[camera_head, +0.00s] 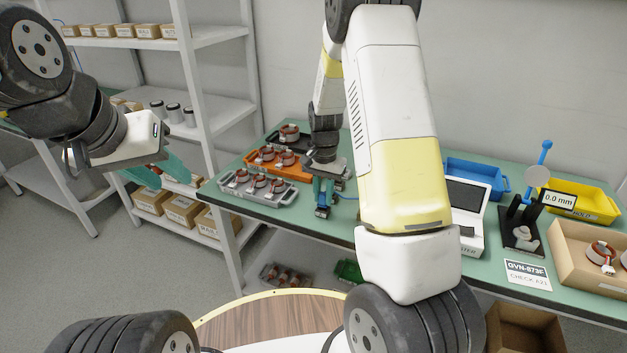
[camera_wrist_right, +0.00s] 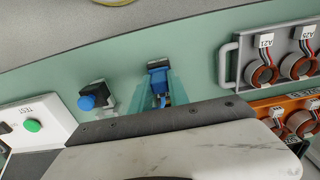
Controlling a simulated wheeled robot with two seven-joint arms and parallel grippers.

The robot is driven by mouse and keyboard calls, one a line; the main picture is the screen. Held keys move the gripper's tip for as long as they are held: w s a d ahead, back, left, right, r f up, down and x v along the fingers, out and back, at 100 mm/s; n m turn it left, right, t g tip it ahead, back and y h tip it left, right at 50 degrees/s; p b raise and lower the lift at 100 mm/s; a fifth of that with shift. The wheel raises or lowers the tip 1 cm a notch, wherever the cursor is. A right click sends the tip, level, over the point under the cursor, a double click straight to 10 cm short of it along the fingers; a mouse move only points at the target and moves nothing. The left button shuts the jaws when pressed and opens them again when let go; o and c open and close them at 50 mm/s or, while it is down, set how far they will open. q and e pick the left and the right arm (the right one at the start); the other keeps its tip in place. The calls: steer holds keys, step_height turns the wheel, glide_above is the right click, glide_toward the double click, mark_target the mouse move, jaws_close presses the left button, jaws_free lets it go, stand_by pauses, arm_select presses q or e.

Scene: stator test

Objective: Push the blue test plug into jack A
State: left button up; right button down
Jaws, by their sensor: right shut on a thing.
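The blue test plug (camera_wrist_right: 158,82) sits between the teal fingers of my right gripper (camera_wrist_right: 160,98) in the right wrist view, with a dark end beyond it. In the head view my right gripper (camera_head: 322,205) is shut on it at the front of the bench, beside the trays. A second blue plug-like piece (camera_wrist_right: 88,102) on a dark block stands apart, near the white tester (camera_wrist_right: 35,128) with a green button. I cannot make out jack A. My left gripper (camera_head: 172,180) is open and empty, left of the bench near the shelf.
A grey tray (camera_head: 231,193) and an orange tray (camera_head: 262,169) of stators stand at the bench's left end. The white tester (camera_head: 470,238), a blue bin (camera_head: 504,182), a gauge (camera_head: 522,240), a yellow bin (camera_head: 592,213) and a cardboard box (camera_head: 572,262) fill the right.

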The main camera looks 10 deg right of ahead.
steer(key=shift+f, duration=0.55)
stand_by(0.4)
steer(key=c, duration=1.2)
jaws_free()
steer(key=shift+o, duration=0.2)
steer(key=shift+r, duration=3.9)
